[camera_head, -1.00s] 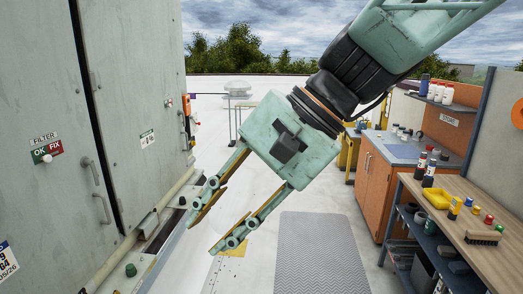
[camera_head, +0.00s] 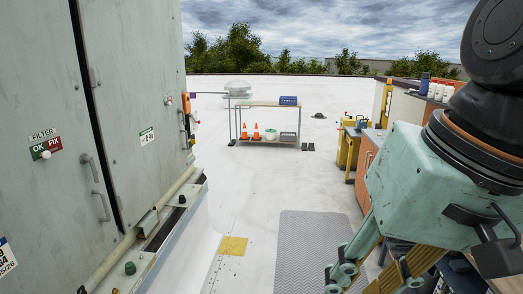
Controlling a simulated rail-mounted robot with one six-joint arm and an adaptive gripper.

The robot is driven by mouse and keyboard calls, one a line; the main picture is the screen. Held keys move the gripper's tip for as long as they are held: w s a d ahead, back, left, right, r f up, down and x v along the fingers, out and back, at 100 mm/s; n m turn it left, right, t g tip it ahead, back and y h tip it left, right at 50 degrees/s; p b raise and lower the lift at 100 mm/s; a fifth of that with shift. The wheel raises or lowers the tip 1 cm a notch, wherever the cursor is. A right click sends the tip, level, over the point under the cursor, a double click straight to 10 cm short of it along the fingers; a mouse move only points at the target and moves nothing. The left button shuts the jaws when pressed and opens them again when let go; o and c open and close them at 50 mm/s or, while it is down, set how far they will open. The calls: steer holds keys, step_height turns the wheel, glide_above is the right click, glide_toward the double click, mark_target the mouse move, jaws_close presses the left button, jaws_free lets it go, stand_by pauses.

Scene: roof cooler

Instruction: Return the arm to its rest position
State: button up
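My gripper (camera_head: 372,276) is at the lower right of the head view, large and close to the camera. Its pale green body hangs below a dark wrist joint, and its two fingers point down and to the left. The fingers stand apart with a gap between them, and I see nothing held. The fingertips run to the bottom edge of the picture, so their ends are partly cut off. The arm covers most of the workbench on the right.
A grey cooler cabinet (camera_head: 140,110) with door handles and a filter label fills the left. A grey mat (camera_head: 312,245) lies on the white roof. A cart (camera_head: 268,106) with orange cones stands farther back. An orange cabinet (camera_head: 365,160) stands right. The middle floor is clear.

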steer(key=s+d+f+n+t+h, duration=0.1)
steer(key=s+d+h, duration=0.1)
steer(key=d, duration=0.6)
steer(key=shift+s, duration=0.9)
steer(key=shift+a+f, duration=0.1)
steer(key=shift+a, duration=0.05)
